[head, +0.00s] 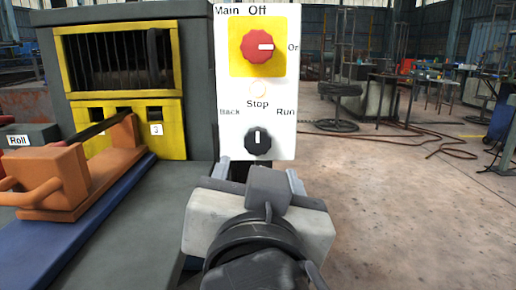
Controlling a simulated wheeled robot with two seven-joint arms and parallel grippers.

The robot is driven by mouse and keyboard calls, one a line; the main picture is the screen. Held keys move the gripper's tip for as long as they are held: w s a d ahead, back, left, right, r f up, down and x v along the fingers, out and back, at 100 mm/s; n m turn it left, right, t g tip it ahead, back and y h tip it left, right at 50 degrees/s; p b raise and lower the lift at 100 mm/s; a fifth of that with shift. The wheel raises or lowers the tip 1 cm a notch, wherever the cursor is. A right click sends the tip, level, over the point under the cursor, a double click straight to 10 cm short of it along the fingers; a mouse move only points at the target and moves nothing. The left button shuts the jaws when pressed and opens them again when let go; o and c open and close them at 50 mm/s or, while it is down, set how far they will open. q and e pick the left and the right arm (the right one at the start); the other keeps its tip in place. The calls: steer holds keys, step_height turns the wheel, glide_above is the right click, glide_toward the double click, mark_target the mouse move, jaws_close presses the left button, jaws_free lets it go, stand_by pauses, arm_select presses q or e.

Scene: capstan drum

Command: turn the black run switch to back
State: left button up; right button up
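The black run switch (258,142) is a round knob low on a white panel (230,145). Its white mark points straight up, toward the word Stop, between Back at left and Run at right. Above it, the red main switch (256,46) on a yellow plate has its mark pointing right, toward On. My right gripper (258,176) comes in from the bottom, just below the black knob. Its two fingers show far apart, one at each side, with nothing seen between them. They appear clear of the knob. My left gripper is not in view.
Left of the panel stands a grey machine with a yellow frame (120,95) and barred opening. An orange handled block (60,180) lies on a blue strip (75,235), near a Roll label (18,140). Open floor (400,210) lies to the right, with a brown hose (450,150) farther back.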

mark_target(258, 143)
steer(key=w+b, duration=0.1)
steer(key=w, duration=1)
steer(key=shift+w, duration=0.15)
steer(key=c, duration=1)
